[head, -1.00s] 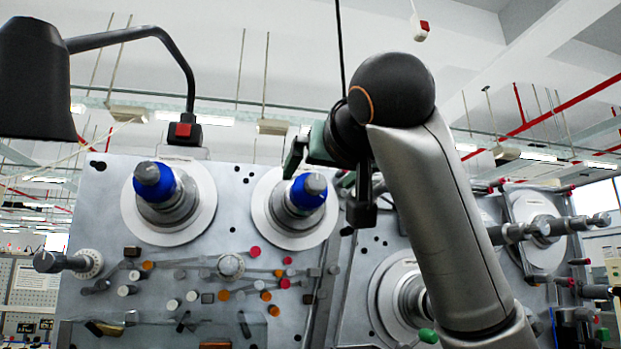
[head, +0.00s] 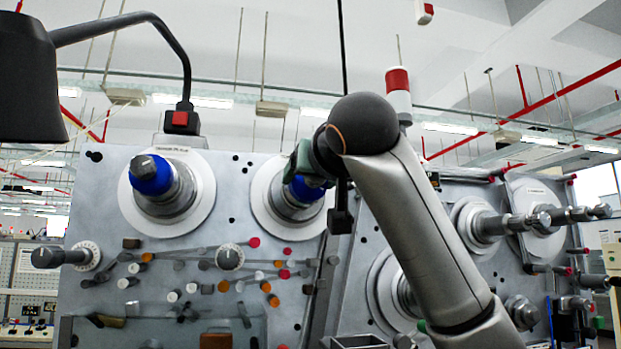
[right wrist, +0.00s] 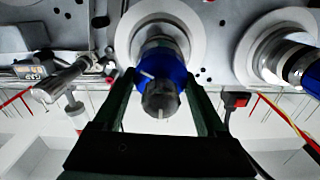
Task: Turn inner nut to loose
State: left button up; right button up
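Two spindles with blue nuts stick out of the grey panel in the head view. The left one has a blue nut (head: 150,177) with a grey end. The right one has a blue nut (head: 303,190), partly hidden by my right gripper (head: 308,168). In the right wrist view this blue nut (right wrist: 162,67) and its grey outer end (right wrist: 161,99) lie between the two dark green fingers of my right gripper (right wrist: 161,82). The fingers are apart, one on each side of the nut; I cannot tell whether they touch it. My left gripper is not in view.
The panel (head: 110,215) carries knobs and small coloured rollers below the spindles. A black lamp (head: 28,80) hangs at upper left. A red-topped switch (head: 180,120) stands above the panel. More spindles (head: 490,226) stick out at the right.

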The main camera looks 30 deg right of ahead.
jog(key=c, duration=0.9)
jog(key=shift+o, duration=0.2)
